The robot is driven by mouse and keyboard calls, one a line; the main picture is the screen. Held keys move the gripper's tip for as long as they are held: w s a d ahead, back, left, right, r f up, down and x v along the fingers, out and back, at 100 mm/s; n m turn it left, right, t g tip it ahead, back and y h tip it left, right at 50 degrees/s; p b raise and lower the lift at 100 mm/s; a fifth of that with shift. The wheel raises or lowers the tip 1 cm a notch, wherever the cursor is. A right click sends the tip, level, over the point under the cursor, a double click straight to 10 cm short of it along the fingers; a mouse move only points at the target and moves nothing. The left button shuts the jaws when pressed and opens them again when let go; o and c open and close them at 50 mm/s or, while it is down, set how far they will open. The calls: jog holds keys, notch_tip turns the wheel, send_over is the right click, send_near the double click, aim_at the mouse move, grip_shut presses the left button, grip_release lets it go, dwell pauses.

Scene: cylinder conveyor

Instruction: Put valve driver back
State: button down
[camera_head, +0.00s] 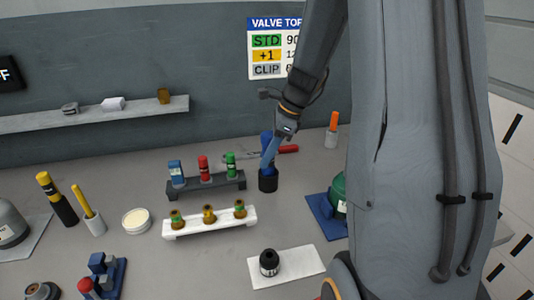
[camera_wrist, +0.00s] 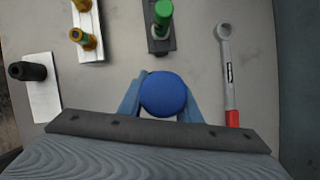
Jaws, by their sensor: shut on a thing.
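My gripper (camera_head: 268,160) is shut on a blue-topped tool, which I take to be the valve driver (camera_head: 266,139). In the wrist view its round blue top (camera_wrist: 163,92) sits between the light blue fingers (camera_wrist: 160,112). A short black cylinder (camera_head: 268,182) shows directly below the fingers, over the bench just right of the dark rack. I cannot tell whether it is a holder or the tool's lower part, nor whether it touches the bench. The tool's shaft is hidden by the fingers.
A dark rack (camera_head: 208,188) holds blue, red and green-topped items. A white block (camera_head: 210,226) carries brass valves. A red-handled wrench (camera_wrist: 229,80) lies close on the right in the wrist view. A black fitting (camera_head: 269,262) stands on a white mat (camera_head: 300,262).

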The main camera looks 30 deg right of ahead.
aim_at(267, 143)
jog(key=shift+f+b, duration=0.4)
jog(key=shift+f, duration=0.6)
jog(key=c, duration=1.2)
grip_release()
jog(key=shift+r+p, duration=3)
jog(key=shift+p, duration=0.15)
